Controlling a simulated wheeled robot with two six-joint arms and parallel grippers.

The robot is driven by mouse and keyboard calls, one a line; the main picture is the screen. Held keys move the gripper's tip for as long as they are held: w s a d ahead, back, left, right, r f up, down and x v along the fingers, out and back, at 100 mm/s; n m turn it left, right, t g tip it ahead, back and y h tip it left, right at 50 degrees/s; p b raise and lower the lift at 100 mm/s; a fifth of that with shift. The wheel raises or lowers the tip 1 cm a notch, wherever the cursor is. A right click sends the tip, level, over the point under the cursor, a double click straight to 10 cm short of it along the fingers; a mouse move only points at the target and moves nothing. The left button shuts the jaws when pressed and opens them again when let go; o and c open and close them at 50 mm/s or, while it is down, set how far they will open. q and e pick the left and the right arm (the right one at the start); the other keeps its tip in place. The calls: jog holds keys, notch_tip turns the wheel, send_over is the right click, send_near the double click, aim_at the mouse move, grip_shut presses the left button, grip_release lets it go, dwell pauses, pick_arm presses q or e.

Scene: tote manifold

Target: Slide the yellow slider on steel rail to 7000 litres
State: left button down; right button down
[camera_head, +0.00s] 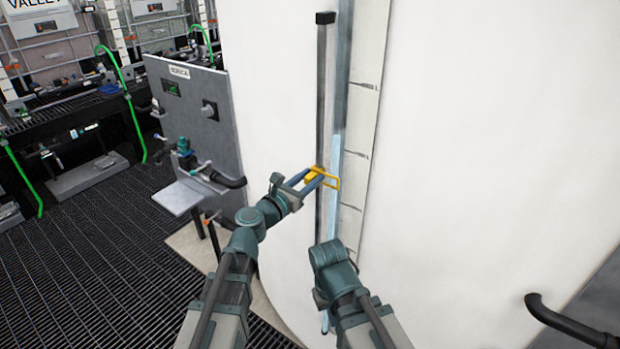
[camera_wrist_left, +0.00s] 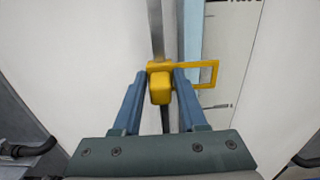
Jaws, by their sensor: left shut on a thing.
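The yellow slider (camera_head: 316,174) sits on the vertical steel rail (camera_head: 321,100) on the white tank. Its open rectangular loop points right, across the blue sight strip toward the scale. My left gripper (camera_head: 312,179) is shut on the slider's block. The slider also shows in the left wrist view (camera_wrist_left: 160,88), between the two blue fingers of the left gripper (camera_wrist_left: 160,92). The white scale strip (camera_head: 362,110) with dark marks stands right of the rail; its figures are too small or cut off to read. My right arm is at the lower middle, and its gripper cannot be made out.
The large white tank (camera_head: 480,130) fills the right side. A grey control panel (camera_head: 190,115) with a shelf and pipe stands left of my left arm. A black bent pipe (camera_head: 565,322) juts out at lower right. Dark grating (camera_head: 110,250) covers the floor.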

aim_at(318, 145)
pick_arm(q)
notch_tip(318, 145, up, 9)
jog(key=p, duration=0.8)
jog(key=shift+f+p, duration=0.15)
jog(key=shift+p, duration=0.2)
jog(key=shift+f, duration=0.15)
jog(key=c, duration=0.6)
grip_release()
jog(key=shift+c, duration=0.2)
